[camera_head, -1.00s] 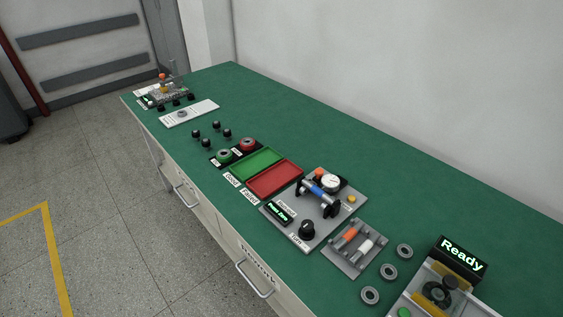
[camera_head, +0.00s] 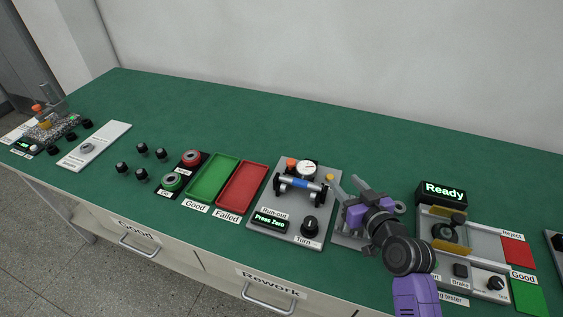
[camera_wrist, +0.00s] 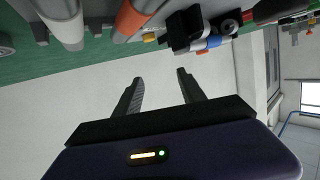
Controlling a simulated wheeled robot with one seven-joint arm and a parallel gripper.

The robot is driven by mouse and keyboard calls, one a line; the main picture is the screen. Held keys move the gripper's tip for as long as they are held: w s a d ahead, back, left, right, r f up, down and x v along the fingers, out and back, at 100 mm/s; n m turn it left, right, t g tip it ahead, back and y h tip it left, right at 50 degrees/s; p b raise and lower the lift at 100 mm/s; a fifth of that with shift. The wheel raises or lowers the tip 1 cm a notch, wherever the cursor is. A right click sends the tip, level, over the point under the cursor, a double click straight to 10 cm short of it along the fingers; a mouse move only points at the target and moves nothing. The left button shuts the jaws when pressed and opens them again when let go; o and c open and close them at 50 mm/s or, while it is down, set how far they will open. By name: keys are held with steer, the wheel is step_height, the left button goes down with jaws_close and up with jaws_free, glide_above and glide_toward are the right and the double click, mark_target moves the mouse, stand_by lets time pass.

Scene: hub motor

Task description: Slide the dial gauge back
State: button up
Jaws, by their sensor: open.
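The dial gauge (camera_head: 306,169) has a round white face and sits at the back of the grey run-out station (camera_head: 290,228). In front of it a shaft with a blue middle (camera_head: 299,188) rests across two black supports. My gripper (camera_head: 348,186) is open and empty, to the right of the station and apart from the gauge. In the wrist view the open fingers (camera_wrist: 158,76) point towards the bench equipment. A blue part (camera_wrist: 214,42) and a black support (camera_wrist: 186,32) show there at the top; the gauge face cannot be made out.
A black knob (camera_head: 310,225) and a "Press Zero" display (camera_head: 269,220) are at the station's front. A yellow button (camera_head: 329,177) is at its right. Red (camera_head: 243,188) and green (camera_head: 214,178) trays stand left. The "Ready" tester (camera_head: 443,193) stands right. The bench behind is clear.

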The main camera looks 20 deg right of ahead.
mark_target(293, 162)
steer(key=w+n+y, duration=0.1)
steer(key=w, duration=0.1)
steer(key=w+a+n+g+y, duration=0.1)
steer(key=w+a+y, duration=0.1)
steer(key=w, duration=0.1)
steer(key=shift+w+a+f+n+g, duration=0.2)
steer(key=shift+w+n+g, duration=0.1)
steer(key=shift+w+n, duration=0.1)
steer(key=w+a+n+y, duration=0.1)
steer(key=a+r+n+g+y, duration=0.1)
steer(key=a+n+y, duration=0.1)
steer(key=shift+w+r+g+y+b, duration=0.1)
steer(key=shift+w+g+y+b, duration=0.2)
steer(key=shift+w, duration=0.1)
steer(key=shift+w+a+n+y, duration=0.2)
steer(key=shift+a+n+y, duration=0.1)
steer(key=shift+a+n, duration=0.15)
steer(key=x, duration=0.7)
steer(key=shift+f+p, duration=0.2)
steer(key=shift+p, duration=0.15)
steer(key=shift+c, duration=0.2)
jaws_close()
